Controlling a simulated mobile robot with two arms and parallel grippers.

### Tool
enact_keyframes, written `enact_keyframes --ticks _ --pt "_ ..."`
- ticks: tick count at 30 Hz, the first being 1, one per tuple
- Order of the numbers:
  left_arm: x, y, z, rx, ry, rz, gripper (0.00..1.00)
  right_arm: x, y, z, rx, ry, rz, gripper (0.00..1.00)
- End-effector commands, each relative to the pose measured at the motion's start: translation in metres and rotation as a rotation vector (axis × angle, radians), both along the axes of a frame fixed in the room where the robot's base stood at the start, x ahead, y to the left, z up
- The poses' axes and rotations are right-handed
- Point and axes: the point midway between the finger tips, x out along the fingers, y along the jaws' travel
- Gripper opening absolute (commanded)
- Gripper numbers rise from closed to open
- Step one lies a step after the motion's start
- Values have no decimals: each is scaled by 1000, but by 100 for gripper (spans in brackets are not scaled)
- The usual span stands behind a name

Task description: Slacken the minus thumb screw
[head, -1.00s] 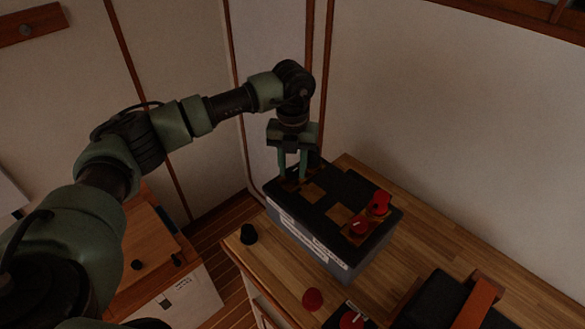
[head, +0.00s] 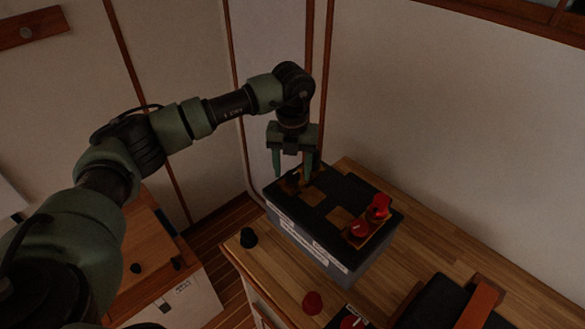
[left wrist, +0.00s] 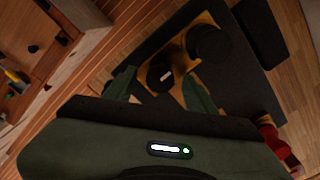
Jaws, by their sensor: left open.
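The battery (head: 330,250) is a grey box with a black top on the wooden bench. The minus thumb screw (left wrist: 155,79) is a black knob with a white mark, on a brass-coloured plate in the left wrist view. A larger black round post (left wrist: 208,43) stands beside it. My left gripper (head: 292,174) points down over the battery's far left end. Its fingers (left wrist: 160,84) are open, one on each side of the knob; I cannot tell whether they touch it. The knob is mostly hidden in the head view. My right gripper is not in view.
A red knob (head: 359,229) and red post (head: 379,205) sit at the battery's other end. A black cap (head: 248,237) and a red cap (head: 312,302) stand on the bench (head: 275,275). Dark equipment with an orange-brown strap (head: 477,303) is at lower right. A wall stands behind.

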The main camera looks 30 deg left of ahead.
Motion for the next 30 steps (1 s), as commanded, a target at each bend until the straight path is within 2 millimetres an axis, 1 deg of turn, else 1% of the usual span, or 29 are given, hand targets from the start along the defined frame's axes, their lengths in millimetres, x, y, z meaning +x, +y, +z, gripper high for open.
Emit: enact_keyframes --ticks 4,12,15,20,30 --pt "1 0 16 -2 -6 -1 55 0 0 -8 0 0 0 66" --pt "2 0 61 -2 -6 0 55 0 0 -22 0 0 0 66" --pt "1 0 71 -1 -5 1 55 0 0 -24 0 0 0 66" --pt "1 0 77 0 -3 1 55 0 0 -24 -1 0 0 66" --pt "1 0 77 0 -2 1 55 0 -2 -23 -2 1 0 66"
